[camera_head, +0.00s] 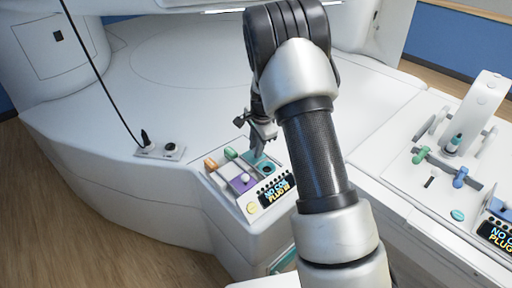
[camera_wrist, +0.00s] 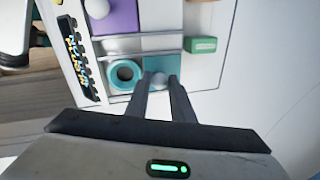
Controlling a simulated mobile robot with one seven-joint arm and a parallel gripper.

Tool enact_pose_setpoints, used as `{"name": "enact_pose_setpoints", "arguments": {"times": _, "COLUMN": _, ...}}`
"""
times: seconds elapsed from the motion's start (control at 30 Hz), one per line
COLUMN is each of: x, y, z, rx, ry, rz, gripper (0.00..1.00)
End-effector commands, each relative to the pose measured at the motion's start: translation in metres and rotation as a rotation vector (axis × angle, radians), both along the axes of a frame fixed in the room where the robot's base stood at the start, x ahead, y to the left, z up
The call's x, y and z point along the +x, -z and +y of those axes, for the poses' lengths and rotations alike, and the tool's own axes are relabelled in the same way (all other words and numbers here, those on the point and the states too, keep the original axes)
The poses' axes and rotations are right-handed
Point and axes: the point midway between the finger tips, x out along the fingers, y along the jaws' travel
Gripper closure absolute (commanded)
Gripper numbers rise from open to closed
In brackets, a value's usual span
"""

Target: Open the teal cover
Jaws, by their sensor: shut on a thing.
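The teal cover (camera_wrist: 167,66) is a flat sliding panel on a white console, seen in the wrist view. Beside it on its left, a round teal socket (camera_wrist: 125,74) with a dark hole shows uncovered. My gripper (camera_wrist: 159,84) is shut on the small pale knob (camera_wrist: 159,78) of the teal cover, with a fingertip on each side. The knob is partly hidden between the fingers. In the head view my gripper (camera_head: 256,150) reaches down to the console from behind, and my arm hides part of the panel's right side. The teal socket (camera_head: 266,168) shows there too.
A purple cover (camera_head: 241,184) with a white knob lies beside the teal one. A green block (camera_wrist: 201,45) and an orange block (camera_head: 210,163) stand along the panel's edge. A lit display (camera_head: 273,193) is at the front. Another console (camera_head: 440,165) stands at right.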

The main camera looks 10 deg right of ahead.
Motion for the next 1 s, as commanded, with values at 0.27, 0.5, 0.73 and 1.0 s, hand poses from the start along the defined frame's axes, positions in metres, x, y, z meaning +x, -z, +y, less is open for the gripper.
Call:
{"name": "enact_pose_setpoints", "arguments": {"times": 0.27, "x": 0.000, "y": -0.001, "z": 0.000, "rx": 0.000, "ry": 0.000, "rz": -0.001, "gripper": 0.60}}
{"name": "enact_pose_setpoints", "arguments": {"times": 0.5, "x": 0.000, "y": 0.000, "z": 0.000, "rx": 0.000, "ry": 0.000, "rz": 0.000, "gripper": 0.60}}
{"name": "enact_pose_setpoints", "arguments": {"times": 0.73, "x": -0.003, "y": -0.021, "z": -0.001, "rx": 0.000, "ry": -0.001, "rz": -0.003, "gripper": 0.60}}
{"name": "enact_pose_setpoints", "arguments": {"times": 1.0, "x": -0.014, "y": -0.084, "z": -0.004, "rx": 0.001, "ry": -0.001, "rz": -0.005, "gripper": 0.60}}
